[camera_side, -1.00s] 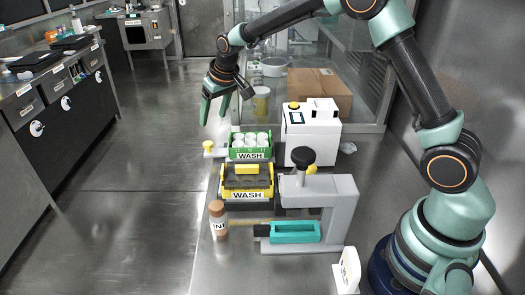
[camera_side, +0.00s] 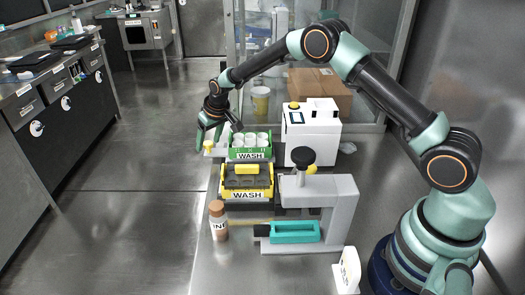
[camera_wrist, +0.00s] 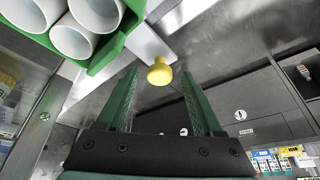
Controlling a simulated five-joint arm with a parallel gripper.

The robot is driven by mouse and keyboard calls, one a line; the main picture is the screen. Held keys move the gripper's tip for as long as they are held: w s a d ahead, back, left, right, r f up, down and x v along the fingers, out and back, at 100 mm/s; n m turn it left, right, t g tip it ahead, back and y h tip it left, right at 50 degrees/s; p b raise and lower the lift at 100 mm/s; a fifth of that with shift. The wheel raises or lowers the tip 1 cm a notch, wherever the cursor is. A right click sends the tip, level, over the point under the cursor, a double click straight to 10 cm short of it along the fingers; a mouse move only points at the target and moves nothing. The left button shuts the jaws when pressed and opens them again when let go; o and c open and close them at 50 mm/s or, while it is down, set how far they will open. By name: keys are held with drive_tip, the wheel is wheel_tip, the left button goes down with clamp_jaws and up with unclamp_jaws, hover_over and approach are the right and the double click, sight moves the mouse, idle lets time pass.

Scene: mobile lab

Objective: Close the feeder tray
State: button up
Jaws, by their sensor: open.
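A yellow knob (camera_side: 208,147) sits at the left end of a light grey bar (camera_wrist: 149,44) that reaches out from beside the green rack. I take this bar and knob to be part of the feeder tray; the rest is hidden behind the rack. The green rack (camera_side: 250,155), labelled WASH, holds several white cups. My gripper (camera_side: 209,136) is open and pointing down, close to the knob. In the wrist view the knob (camera_wrist: 160,72) appears between my two fingertips. I cannot tell whether the fingers touch it.
A white boxy machine (camera_side: 312,137) stands right of the green rack. A yellow WASH rack (camera_side: 247,194), a brown-capped vial (camera_side: 218,220) and a grey press frame (camera_side: 342,215) with a teal block (camera_side: 295,232) stand nearer the camera. The bench's left edge is close to the knob.

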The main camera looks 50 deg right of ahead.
clamp_jaws()
drive_tip(key=shift+a, duration=0.1)
idle(1.3)
